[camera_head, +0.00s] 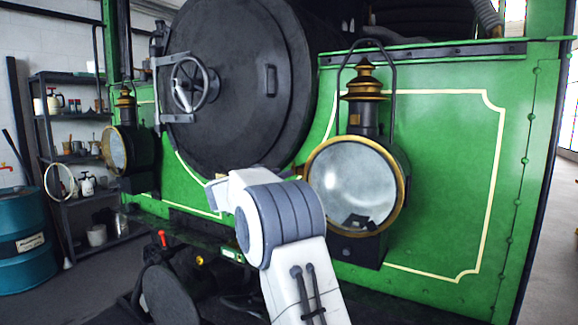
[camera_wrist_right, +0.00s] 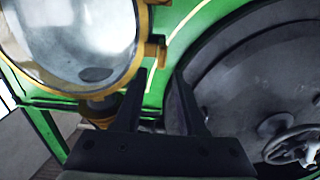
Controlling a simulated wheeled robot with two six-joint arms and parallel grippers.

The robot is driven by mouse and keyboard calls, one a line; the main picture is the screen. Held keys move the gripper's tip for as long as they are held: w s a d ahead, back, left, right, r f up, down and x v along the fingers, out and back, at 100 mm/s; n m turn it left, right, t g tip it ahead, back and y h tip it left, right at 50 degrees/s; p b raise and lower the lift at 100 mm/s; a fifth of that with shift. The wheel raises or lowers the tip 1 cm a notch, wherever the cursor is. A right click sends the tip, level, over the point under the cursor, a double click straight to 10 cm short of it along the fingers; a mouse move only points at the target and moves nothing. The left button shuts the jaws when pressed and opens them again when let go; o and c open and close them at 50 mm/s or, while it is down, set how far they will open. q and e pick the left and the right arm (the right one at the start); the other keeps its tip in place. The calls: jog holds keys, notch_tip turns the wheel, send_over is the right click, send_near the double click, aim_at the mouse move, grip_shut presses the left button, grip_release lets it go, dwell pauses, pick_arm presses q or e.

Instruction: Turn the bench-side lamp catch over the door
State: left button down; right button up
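The large brass-rimmed lamp (camera_head: 354,185) stands on the green front panel, right of the round black door. A second, smaller lamp (camera_head: 116,150) stands left of the door, nearer the shelves. In the right wrist view the large lamp's glass (camera_wrist_right: 70,35) fills the upper left. A small brass catch (camera_wrist_right: 156,52) sticks out from its rim. My right gripper (camera_wrist_right: 160,72) is open, its two dark fingers apart, with the catch appearing just beyond the gap. I cannot tell whether they touch. In the head view my right arm hides its fingers. My left gripper is not in view.
The black door (camera_head: 235,85) carries a handwheel (camera_head: 190,84), which also shows in the right wrist view (camera_wrist_right: 295,145). A black bail handle (camera_head: 392,90) arches over the large lamp. Shelves (camera_head: 75,120) and a blue drum (camera_head: 25,245) stand at the left.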

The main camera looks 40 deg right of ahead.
jog(key=shift+p+x, duration=0.6)
jog(key=shift+x, duration=1.7)
jog(key=shift+c, duration=0.3)
grip_shut()
